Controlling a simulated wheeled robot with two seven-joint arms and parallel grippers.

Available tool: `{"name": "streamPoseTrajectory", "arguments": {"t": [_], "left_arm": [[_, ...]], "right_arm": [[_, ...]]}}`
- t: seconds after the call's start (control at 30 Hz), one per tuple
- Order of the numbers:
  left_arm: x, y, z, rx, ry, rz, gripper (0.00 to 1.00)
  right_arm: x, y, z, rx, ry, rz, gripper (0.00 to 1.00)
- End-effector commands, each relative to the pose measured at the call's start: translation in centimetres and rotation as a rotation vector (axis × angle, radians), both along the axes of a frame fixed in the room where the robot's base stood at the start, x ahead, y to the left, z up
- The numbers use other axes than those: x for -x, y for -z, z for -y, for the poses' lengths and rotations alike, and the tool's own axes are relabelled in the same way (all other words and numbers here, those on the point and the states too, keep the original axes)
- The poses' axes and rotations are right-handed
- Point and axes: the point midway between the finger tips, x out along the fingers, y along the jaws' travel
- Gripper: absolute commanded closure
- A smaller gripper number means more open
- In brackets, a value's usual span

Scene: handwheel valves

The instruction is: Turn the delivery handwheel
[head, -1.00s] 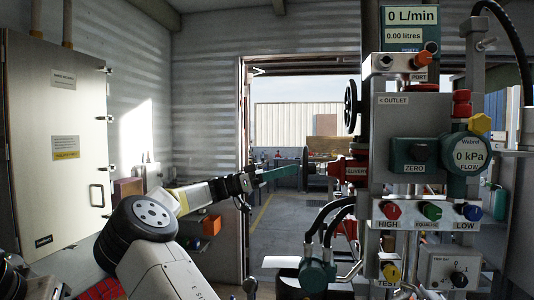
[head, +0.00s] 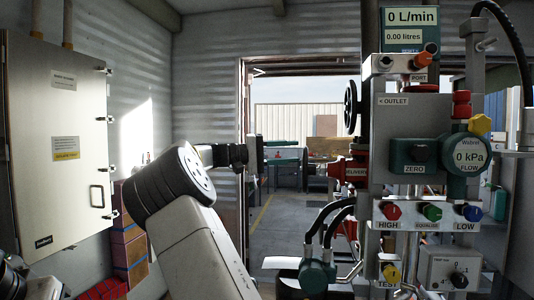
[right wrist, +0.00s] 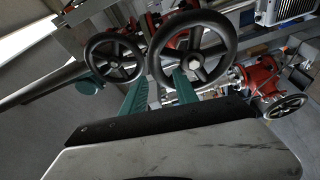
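Two black spoked handwheels, a left one (right wrist: 114,57) and a larger right one (right wrist: 193,47), lie beyond the fingertips. I cannot tell whether a finger touches a rim. My left gripper is out of view.
Another black handwheel (head: 351,107) stands higher on the panel. The panel carries gauges, coloured knobs and black hoses (head: 322,222). A grey cabinet (head: 60,140) stands at the left. The wrist view also shows a red valve (right wrist: 262,78) with its own wheel. The doorway floor is clear.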

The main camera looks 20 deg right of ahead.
Motion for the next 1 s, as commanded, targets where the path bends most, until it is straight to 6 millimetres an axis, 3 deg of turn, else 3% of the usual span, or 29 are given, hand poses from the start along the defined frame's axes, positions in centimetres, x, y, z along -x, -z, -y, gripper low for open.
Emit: {"name": "streamPoseTrajectory", "arguments": {"t": [0.33,1.0], "left_arm": [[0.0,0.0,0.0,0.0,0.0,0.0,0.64],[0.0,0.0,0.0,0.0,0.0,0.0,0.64]], "right_arm": [[0.2,0.0,0.2,0.001,0.0,0.002,0.64],[2.3,0.0,3.4,0.001,0.016,0.002,0.64]]}}
